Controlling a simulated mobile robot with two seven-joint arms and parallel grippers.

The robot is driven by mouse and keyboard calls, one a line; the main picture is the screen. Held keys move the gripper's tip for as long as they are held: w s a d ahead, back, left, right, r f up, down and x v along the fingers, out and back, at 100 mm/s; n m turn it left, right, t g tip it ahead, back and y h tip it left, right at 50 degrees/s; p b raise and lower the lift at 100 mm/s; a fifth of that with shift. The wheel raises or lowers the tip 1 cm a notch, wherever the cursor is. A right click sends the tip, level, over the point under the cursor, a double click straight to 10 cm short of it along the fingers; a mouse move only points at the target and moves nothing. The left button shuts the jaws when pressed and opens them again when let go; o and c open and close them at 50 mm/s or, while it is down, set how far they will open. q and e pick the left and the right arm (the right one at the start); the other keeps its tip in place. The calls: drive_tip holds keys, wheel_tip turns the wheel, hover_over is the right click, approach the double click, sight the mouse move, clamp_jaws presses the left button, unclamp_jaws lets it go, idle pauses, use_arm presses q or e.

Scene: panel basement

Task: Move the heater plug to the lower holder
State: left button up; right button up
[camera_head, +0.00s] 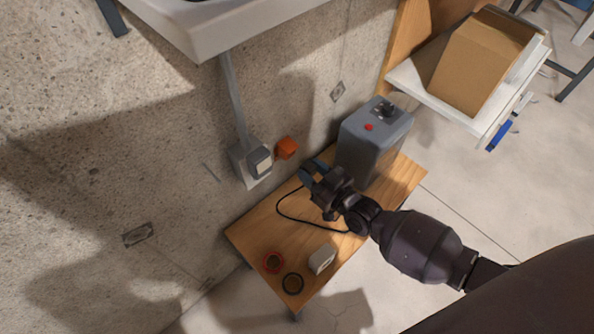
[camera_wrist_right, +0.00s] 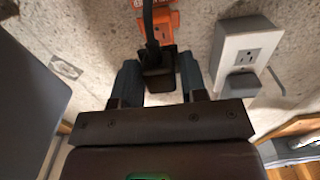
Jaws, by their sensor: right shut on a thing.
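My right gripper (camera_head: 312,176) is in front of the concrete wall, above the wooden table. In the right wrist view its two fingers (camera_wrist_right: 158,84) are shut on a black plug (camera_wrist_right: 157,74), with a thick dark cord rising from it. An orange wall holder (camera_head: 287,148) lies just beyond the plug; in the wrist view its orange face (camera_wrist_right: 167,51) is partly hidden behind plug and cord. I cannot tell whether they touch. The grey heater box (camera_head: 372,142) with a red button stands on the table. My left gripper is not in view.
A white wall box with an outlet (camera_head: 246,168) is left of the orange holder, at the right in the wrist view (camera_wrist_right: 233,45). The wooden table (camera_head: 262,232) carries a black cable, a small white box (camera_head: 322,259) and two rings. A white shelf unit (camera_head: 420,88) holds a carton.

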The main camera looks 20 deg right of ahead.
drive_tip(key=shift+w, duration=0.2)
drive_tip(key=b+x, duration=0.1)
drive_tip(key=x, duration=0.2)
drive_tip(key=shift+w, duration=0.1)
idle(0.3)
drive_tip(key=shift+w+a, duration=0.3)
drive_tip(key=shift+w, duration=0.35)
idle(2.9)
drive_tip(key=o, duration=1.3)
drive_tip(key=p+v, duration=0.2)
drive_tip(key=v, duration=0.8)
drive_tip(key=shift+r+p, duration=0.15)
drive_tip(key=shift+p, duration=0.2)
drive_tip(key=shift+s+d, duration=0.2)
drive_tip(key=shift+s, duration=0.15)
